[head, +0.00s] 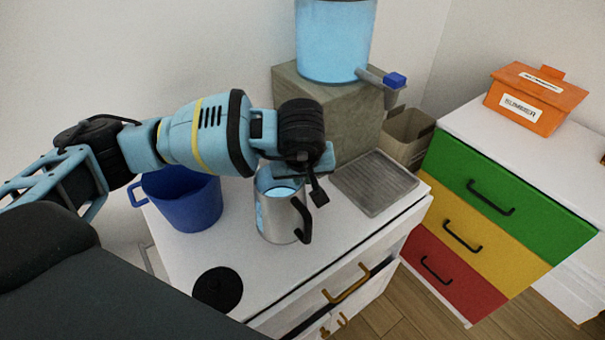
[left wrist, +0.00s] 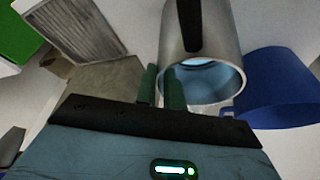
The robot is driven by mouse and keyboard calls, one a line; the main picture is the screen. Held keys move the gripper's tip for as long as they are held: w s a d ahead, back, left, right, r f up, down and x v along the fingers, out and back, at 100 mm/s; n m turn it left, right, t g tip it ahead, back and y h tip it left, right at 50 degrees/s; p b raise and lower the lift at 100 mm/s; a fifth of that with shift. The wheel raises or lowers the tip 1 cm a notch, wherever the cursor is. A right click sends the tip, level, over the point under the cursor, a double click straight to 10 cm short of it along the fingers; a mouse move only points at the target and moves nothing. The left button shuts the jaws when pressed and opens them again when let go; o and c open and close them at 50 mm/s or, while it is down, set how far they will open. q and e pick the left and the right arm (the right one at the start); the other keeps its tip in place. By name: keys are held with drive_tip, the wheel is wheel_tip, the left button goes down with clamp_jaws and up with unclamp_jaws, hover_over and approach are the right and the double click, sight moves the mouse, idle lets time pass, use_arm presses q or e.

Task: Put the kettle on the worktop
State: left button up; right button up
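The kettle (head: 275,218) is a silver metal jug with a black handle, and bluish water shows inside it. It is upright over the front part of the white worktop (head: 240,250); its base looks to be on or very close to the surface. My left gripper (head: 305,178) is at its rim, reaching from above. In the left wrist view the two green fingers (left wrist: 160,88) are close together, one on each side of the wall of the kettle (left wrist: 205,40), pinching its rim. My right gripper is not in view.
A blue bucket (head: 188,203) stands left of the kettle, and a black disc (head: 218,289) lies in front. A grey ribbed tray (head: 375,183) is to the right. A stone block (head: 330,105) bearing a water tank (head: 335,45) with a tap stands behind. Coloured drawers (head: 505,195) stand further right.

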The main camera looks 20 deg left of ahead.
use_arm(q)
drive_tip(key=shift+o, duration=1.2)
drive_tip(key=shift+r, duration=0.45)
drive_tip(key=v, duration=1.1)
drive_tip(key=shift+s+r, duration=0.2)
